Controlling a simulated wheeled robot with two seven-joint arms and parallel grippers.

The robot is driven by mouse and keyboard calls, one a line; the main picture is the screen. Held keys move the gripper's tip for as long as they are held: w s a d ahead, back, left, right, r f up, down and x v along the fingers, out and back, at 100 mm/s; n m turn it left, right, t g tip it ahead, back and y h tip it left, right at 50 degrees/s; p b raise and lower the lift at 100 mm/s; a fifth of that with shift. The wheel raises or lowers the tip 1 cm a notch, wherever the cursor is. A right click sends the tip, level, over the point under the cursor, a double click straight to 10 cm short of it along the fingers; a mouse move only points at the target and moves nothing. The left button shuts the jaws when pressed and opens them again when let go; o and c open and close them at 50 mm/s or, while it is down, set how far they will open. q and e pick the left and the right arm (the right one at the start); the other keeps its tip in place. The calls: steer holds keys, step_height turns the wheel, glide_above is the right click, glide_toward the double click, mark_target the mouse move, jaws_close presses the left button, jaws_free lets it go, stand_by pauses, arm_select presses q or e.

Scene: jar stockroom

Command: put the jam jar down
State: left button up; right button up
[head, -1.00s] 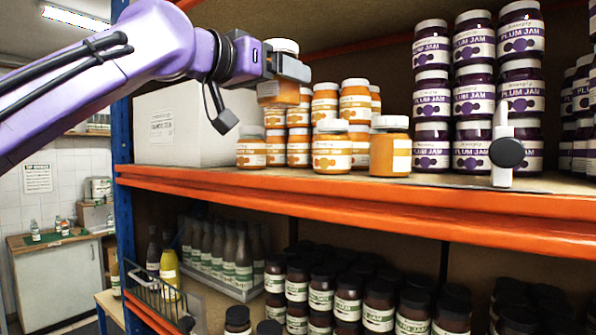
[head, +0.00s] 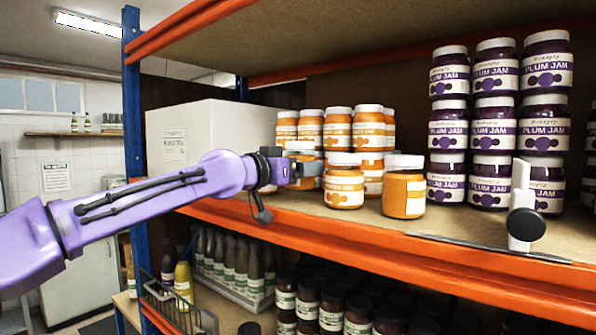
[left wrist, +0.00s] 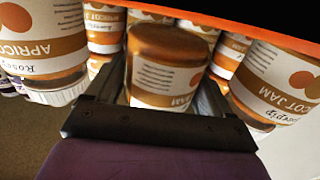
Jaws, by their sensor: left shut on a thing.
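My left gripper (head: 306,170) is shut on an apricot jam jar (head: 302,152) with a pale lid and orange contents. It holds the jar at the left front of the apricot jar group on the upper shelf (head: 290,206). The gripper hides the jar's lower part, so I cannot tell whether its base touches the shelf. In the left wrist view the held jar (left wrist: 170,65) shows between the fingers, its label partly readable. Other apricot jars (left wrist: 45,45) stand close on both sides there. My right gripper is not in view.
An apricot jar (head: 343,182) and a label-turned jar (head: 404,188) stand just right of the held one. A white box (head: 200,135) stands to the left. Stacked plum jam jars (head: 490,130) and a white upright with a black knob (head: 523,215) are at the right.

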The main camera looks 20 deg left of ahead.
arm_select(q)
steer(key=shift+s+f, duration=0.25)
steer(key=shift+f, duration=0.15)
steer(key=shift+f+p, duration=0.3)
steer(key=shift+f, duration=0.1)
steer(key=shift+w+a+f, duration=0.1)
steer(key=shift+w+f, duration=0.15)
steer(key=o, duration=1.6)
steer(key=shift+f, duration=0.15)
steer(key=shift+s, duration=0.3)
steer(key=b+v, duration=1.1)
steer(key=shift+s+a, duration=0.15)
steer(key=shift+s, duration=0.2)
